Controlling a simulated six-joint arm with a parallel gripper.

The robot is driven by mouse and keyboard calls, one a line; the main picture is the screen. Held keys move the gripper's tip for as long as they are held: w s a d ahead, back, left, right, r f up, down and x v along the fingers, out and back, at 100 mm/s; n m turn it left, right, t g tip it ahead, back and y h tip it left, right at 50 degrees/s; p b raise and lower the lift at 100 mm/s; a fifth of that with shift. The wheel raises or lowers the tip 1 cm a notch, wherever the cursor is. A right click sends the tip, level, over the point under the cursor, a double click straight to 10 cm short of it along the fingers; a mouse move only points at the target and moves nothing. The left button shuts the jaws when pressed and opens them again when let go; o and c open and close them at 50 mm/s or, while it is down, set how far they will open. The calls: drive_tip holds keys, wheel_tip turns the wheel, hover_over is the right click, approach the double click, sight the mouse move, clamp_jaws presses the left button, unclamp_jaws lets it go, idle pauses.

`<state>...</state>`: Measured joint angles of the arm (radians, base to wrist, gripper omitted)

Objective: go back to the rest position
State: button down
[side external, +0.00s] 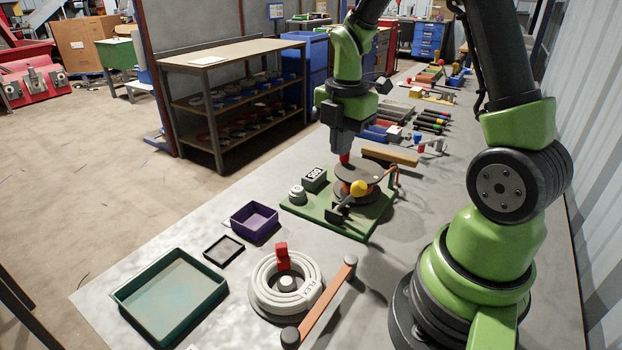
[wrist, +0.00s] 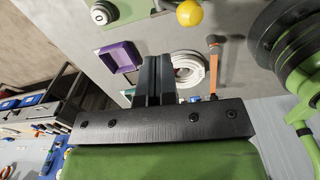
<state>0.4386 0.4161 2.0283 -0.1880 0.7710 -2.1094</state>
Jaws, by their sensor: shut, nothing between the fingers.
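My gripper (side external: 342,153) points down above the green board fixture (side external: 358,230), near its round reel-like part (side external: 356,183). A small red piece shows right at the fingertips in the side view; I cannot tell whether it belongs to the fixture. In the wrist view my gripper's dark fingers (wrist: 158,68) are together with nothing held between them. The ground under the fingertips is partly hidden by the gripper body.
A white cable coil (side external: 287,283), a purple bin (side external: 254,221), a small black tray (side external: 223,250) and a green tray (side external: 170,293) stand in the foreground. An orange bar (side external: 325,303) lies beside the coil. Several tools line the back of the table.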

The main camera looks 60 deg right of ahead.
drive_tip(key=s+a+r+m+t+y, duration=0.1)
drive_tip(key=s+a+r+m+t, duration=0.2)
drive_tip(key=m, duration=0.7)
drive_tip(key=s+a+r+m+t+y, duration=0.1)
drive_tip(key=s+a+r+m+t, duration=0.2)
drive_tip(key=s+a+r+m, duration=0.5)
drive_tip(key=a+r+m, duration=0.2)
drive_tip(key=a+r, duration=0.1)
drive_tip(key=shift+a+m+t, duration=0.3)
drive_tip(key=shift+m+t, duration=0.1)
